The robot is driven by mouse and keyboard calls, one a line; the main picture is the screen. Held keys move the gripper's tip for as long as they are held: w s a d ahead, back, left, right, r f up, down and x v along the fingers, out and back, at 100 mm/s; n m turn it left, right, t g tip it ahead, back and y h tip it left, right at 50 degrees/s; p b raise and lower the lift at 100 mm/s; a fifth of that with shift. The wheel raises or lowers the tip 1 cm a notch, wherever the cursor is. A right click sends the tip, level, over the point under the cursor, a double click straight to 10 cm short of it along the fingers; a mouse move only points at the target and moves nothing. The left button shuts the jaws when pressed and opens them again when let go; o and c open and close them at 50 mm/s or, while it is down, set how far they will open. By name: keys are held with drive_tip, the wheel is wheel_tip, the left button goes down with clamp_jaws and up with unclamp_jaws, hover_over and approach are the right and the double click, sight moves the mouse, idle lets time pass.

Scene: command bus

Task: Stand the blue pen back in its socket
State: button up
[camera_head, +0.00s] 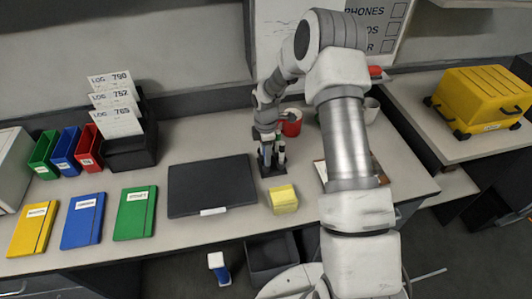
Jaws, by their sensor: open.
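A small dark pen stand (274,171) sits on the desk right of the black laptop-like slab. Slim upright pens (281,151) stand in it, partly hidden behind my gripper; at this size I cannot tell which socket each is in. A bluish pen-like shape (265,157) shows at the left of the stand, close under my gripper. I cannot tell whether it is seated or only near a socket. My gripper (268,141) points down right over the stand, with its jaws open around or beside the pens.
A yellow note block (284,199) lies in front of the stand. A red mug (291,123) stands behind it. The black slab (212,184) lies to the left, near yellow, blue and green notebooks (134,212). My arm covers part of a clipboard-like item (321,172) at right.

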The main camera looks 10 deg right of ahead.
wheel_tip(320, 180, up, 17)
drive_tip(key=shift+r, duration=0.2)
idle(0.4)
idle(0.4)
